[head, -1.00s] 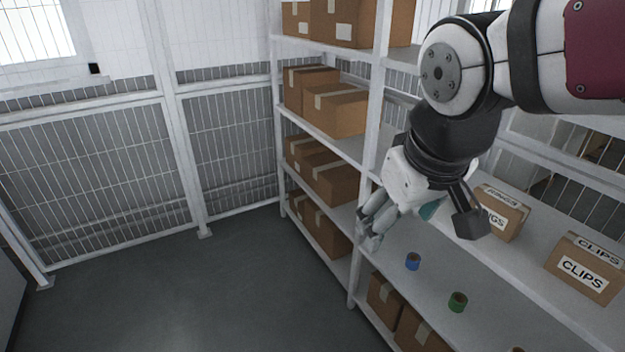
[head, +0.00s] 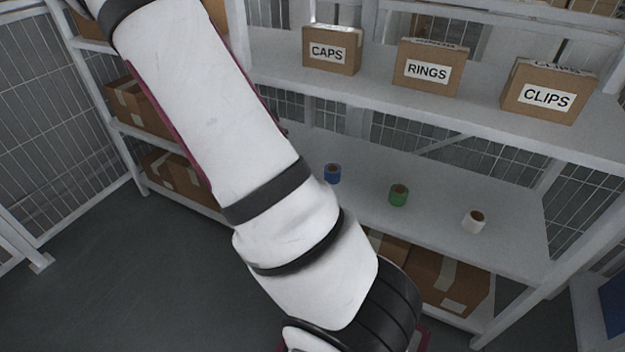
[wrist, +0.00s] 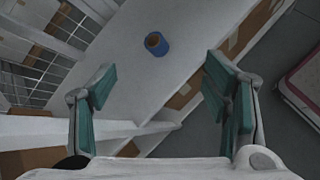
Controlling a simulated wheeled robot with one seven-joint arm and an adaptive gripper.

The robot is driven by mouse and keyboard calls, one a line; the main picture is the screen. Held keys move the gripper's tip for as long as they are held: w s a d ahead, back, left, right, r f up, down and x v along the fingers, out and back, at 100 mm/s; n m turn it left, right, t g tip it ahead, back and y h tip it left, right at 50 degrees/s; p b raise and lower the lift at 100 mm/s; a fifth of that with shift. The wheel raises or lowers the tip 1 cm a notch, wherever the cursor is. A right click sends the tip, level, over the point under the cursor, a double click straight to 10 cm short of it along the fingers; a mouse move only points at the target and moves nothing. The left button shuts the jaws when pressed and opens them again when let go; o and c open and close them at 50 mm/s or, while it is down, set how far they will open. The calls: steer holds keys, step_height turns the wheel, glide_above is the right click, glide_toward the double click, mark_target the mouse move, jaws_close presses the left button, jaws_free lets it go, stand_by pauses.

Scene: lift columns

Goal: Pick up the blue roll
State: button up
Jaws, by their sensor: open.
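The blue roll (head: 333,173) stands upright on the middle shelf (head: 440,218), at the left of a row of rolls. In the wrist view the blue roll (wrist: 156,44) is ahead of my gripper (wrist: 158,85), near the top centre. The brown core shows in its top. My gripper's two teal-padded fingers are wide apart with nothing between them, and the roll is beyond the fingertips. In the head view my arm covers the left middle of the picture and my gripper is out of sight.
A green roll (head: 398,195) and a white roll (head: 474,221) stand to the right on the same shelf. Boxes marked CAPS (head: 331,50), RINGS (head: 428,67) and CLIPS (head: 546,92) sit on the shelf above. A white upright (wrist: 60,131) crosses near my left finger.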

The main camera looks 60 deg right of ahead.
steer(key=d+f+n+h+b, duration=0.1)
steer(key=d+f+n+b, duration=0.1)
steer(key=f, duration=0.3)
steer(key=d+f+n+h+b, duration=0.1)
steer(key=d+f+n+b, duration=0.1)
steer(key=f, duration=0.4)
steer(key=d+f+n+h+b, duration=0.1)
steer(key=d+f+n+b, duration=0.1)
steer(key=d+f+b, duration=0.2)
steer(key=shift+w+d+f+g, duration=0.2)
steer(key=shift+d+f, duration=0.1)
steer(key=shift+f, duration=0.35)
steer(key=shift+w+d+f+g, duration=0.15)
steer(key=shift+d+f, duration=0.15)
steer(key=shift+f, duration=0.3)
steer(key=shift+s+d+f, duration=0.1)
steer(key=shift+d+f, duration=0.15)
steer(key=b, duration=0.3)
glide_toward(336, 169)
steer(key=shift+s+d+f+n, duration=0.3)
steer(key=shift+s+d+f, duration=0.1)
steer(key=shift+d+f, duration=0.35)
steer(key=shift+r+b+x, duration=0.2)
steer(key=shift+b+x, duration=0.55)
steer(key=shift+x, duration=0.7)
steer(key=shift+r+b+x, duration=0.15)
steer(key=shift+b+x, duration=0.55)
steer(key=shift+x, duration=0.75)
steer(key=shift+d, duration=0.2)
steer(key=c, duration=1.3)
